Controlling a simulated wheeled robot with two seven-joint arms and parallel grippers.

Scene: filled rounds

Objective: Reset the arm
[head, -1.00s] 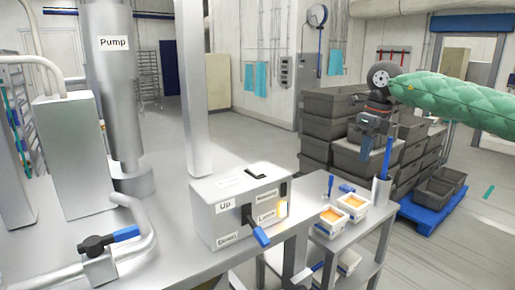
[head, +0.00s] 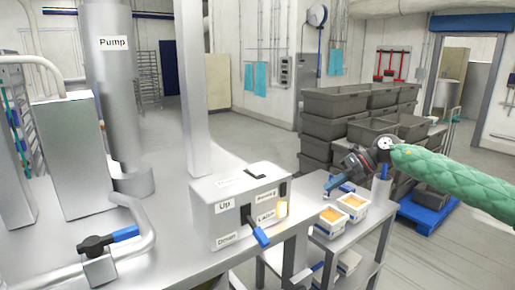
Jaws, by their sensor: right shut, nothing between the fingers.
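My right arm, in a green quilted sleeve, comes in from the right edge. My right gripper (head: 333,187) is shut and empty, pointing down and left above the back of the small side table, close over the white containers. A grey control box (head: 238,205) with labels such as "Up" and "Down" and a blue-handled lever (head: 261,236) stands on the metal bench to the left of the gripper, apart from it. My left gripper is not in view.
White containers with orange contents (head: 332,221) stand on the side table (head: 364,232). Stacked grey crates (head: 336,103) on a blue pallet (head: 428,214) stand behind. A pump column (head: 120,95) and a pipe with a blue-handled valve (head: 124,234) are on the left. Open floor lies at the right.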

